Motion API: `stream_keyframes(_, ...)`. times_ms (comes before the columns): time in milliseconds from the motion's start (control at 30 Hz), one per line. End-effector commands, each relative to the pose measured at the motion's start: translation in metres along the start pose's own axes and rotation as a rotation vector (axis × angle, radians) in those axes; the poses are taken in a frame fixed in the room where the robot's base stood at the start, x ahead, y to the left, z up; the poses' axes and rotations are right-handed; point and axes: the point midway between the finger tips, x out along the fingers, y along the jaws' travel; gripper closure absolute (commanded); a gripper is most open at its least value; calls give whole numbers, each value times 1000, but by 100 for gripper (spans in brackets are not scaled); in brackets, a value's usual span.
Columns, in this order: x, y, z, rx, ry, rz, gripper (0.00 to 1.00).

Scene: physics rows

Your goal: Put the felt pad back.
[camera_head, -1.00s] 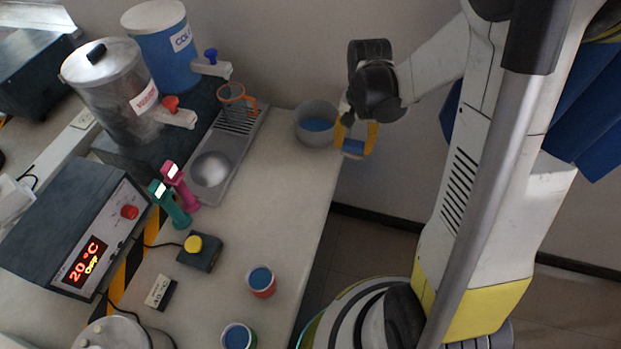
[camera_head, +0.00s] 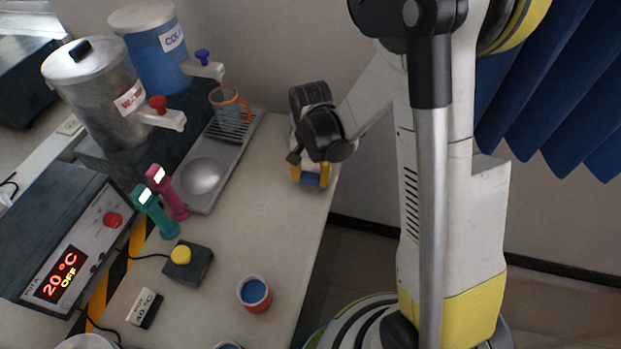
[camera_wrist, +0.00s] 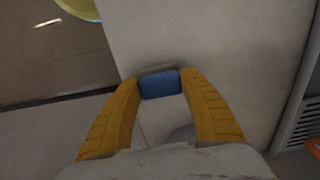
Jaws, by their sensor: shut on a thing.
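The felt pad appears to be the small blue block (camera_head: 311,180) at my gripper's tips. It also shows in the wrist view (camera_wrist: 160,84), with a thin greyish strip along its far side. My gripper (camera_head: 310,174) has its two yellow fingers closed on the pad's two ends, seen also in the wrist view (camera_wrist: 159,86). It holds the pad over the pale table (camera_head: 255,215), near the table's right edge. I cannot tell whether the pad touches the table.
A red cup (camera_head: 255,294) with blue inside stands near the table's front right. A yellow-button box (camera_head: 188,263), a small sign (camera_head: 145,307), two dumbbell-like handles (camera_head: 160,205) and a drip tray (camera_head: 205,178) with a glass (camera_head: 230,106) stand left. The table middle is clear.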

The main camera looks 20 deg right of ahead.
Motion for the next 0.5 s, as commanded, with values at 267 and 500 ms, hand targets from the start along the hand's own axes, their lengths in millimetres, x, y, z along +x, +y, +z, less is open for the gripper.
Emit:
stream_keyframes(267,3,0,0,0,0,0,46)
stream_keyframes(500,2,0,0,0,0,0,31)
